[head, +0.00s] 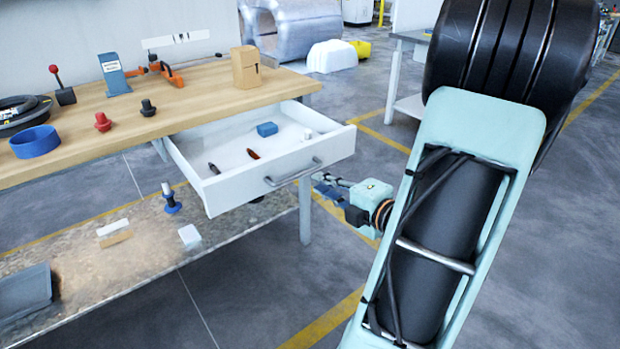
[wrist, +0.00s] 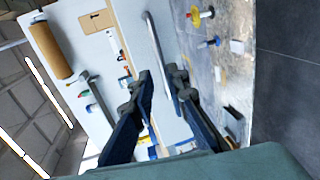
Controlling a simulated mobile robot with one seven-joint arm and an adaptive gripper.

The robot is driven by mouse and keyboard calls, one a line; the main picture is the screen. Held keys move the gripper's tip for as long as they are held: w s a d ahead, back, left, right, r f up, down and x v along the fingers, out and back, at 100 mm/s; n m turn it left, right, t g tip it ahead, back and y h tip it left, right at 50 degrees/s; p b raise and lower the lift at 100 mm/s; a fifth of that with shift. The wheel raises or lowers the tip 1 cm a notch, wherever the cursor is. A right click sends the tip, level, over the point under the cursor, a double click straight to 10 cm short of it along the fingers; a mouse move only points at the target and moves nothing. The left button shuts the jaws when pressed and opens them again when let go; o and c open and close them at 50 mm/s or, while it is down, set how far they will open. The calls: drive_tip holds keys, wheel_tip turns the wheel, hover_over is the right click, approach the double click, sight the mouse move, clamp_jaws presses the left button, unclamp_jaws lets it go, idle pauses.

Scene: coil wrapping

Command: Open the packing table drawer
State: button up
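The white packing table drawer (head: 262,158) is pulled out from under the wooden table top (head: 130,108), with its inside showing. Its grey bar handle (head: 293,173) runs along the front panel. My gripper (head: 322,183) is close to the right end of the handle in the head view. In the wrist view my gripper (wrist: 160,74) has its two dark fingers apart, and the handle (wrist: 153,40) passes through the gap between them in the picture. I cannot tell whether the fingers touch the handle.
The drawer holds a blue box (head: 267,129) and several small items. A carton (head: 246,67), a blue tape roll (head: 35,142) and red and black knobs stand on the table. A table leg (head: 305,209) is below the drawer's right side. The floor in front is clear.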

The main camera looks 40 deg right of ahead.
drive_tip(key=v, duration=0.2)
drive_tip(key=shift+s, duration=0.35)
